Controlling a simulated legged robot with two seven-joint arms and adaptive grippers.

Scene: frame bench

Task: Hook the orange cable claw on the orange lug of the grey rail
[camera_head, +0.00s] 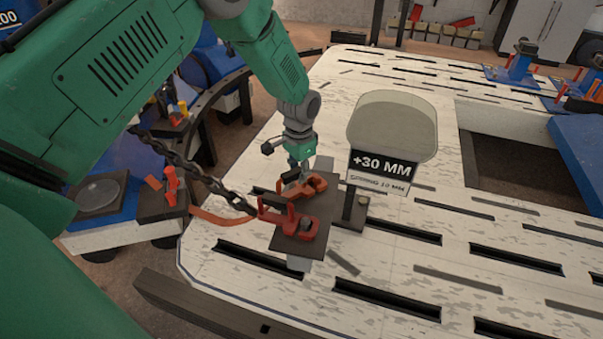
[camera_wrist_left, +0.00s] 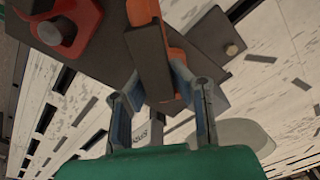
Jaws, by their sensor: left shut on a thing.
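My left gripper (camera_head: 299,172) points down over the dark grey rail plate (camera_head: 318,218) on the bench. It is shut on the orange cable claw (camera_head: 303,188), which sits low over the plate's far end. A red-orange claw (camera_head: 288,221) on a chain lies at the plate's near end, around a grey stud (camera_wrist_left: 49,33). My right gripper is not in view.
A sign reading +30 MM (camera_head: 383,168) stands just right of the plate. A dark chain (camera_head: 195,172) and an orange strap (camera_head: 220,219) run in from the left. The slotted pale bench top (camera_head: 400,262) is mostly clear nearby; an opening (camera_head: 520,170) lies at right.

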